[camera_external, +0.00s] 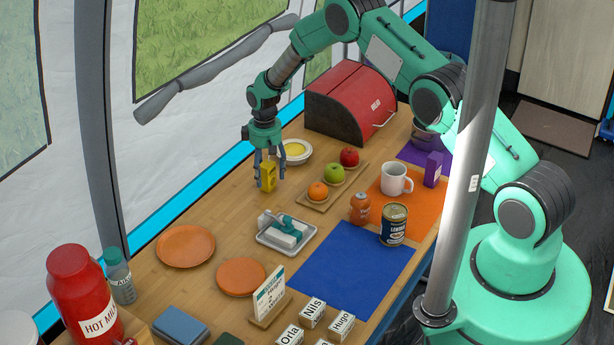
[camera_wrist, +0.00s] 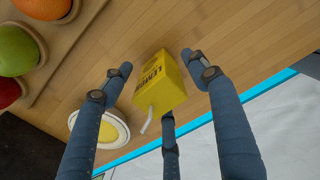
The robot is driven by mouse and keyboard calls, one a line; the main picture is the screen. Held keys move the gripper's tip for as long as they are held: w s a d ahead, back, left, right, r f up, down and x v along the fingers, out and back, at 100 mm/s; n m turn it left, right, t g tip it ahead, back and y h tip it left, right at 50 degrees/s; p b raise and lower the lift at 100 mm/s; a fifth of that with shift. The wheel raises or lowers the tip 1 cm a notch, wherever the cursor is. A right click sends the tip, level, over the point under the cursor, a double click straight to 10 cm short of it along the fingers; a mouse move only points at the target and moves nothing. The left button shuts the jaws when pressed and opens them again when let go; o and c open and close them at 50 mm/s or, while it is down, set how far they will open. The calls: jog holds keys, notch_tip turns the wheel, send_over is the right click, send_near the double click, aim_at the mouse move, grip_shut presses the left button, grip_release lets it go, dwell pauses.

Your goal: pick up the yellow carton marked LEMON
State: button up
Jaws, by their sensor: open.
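The yellow carton (camera_external: 268,176) stands upright on the wooden table near the tent wall. In the wrist view the carton (camera_wrist: 160,82) shows dark LEMON lettering on one side and a pale bent straw at its top. My gripper (camera_external: 269,172) points down at the carton, with its fingers around the carton's upper part. In the wrist view my gripper (camera_wrist: 155,72) has its fingers spread, with wood showing between the carton and the left and right fingers. A third finger lies below the carton in that picture; I cannot tell whether it touches.
A bowl with yellow contents (camera_external: 295,151) stands close behind the carton. A board (camera_external: 318,203) with an orange and apples lies to the right. A red bread box (camera_external: 348,105) stands farther back. The table in front of the carton, toward the orange plates (camera_external: 186,246), is clear.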

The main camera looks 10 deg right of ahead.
aim_at(268, 180)
jog(key=shift+f, duration=1.6)
jog(key=c, duration=1)
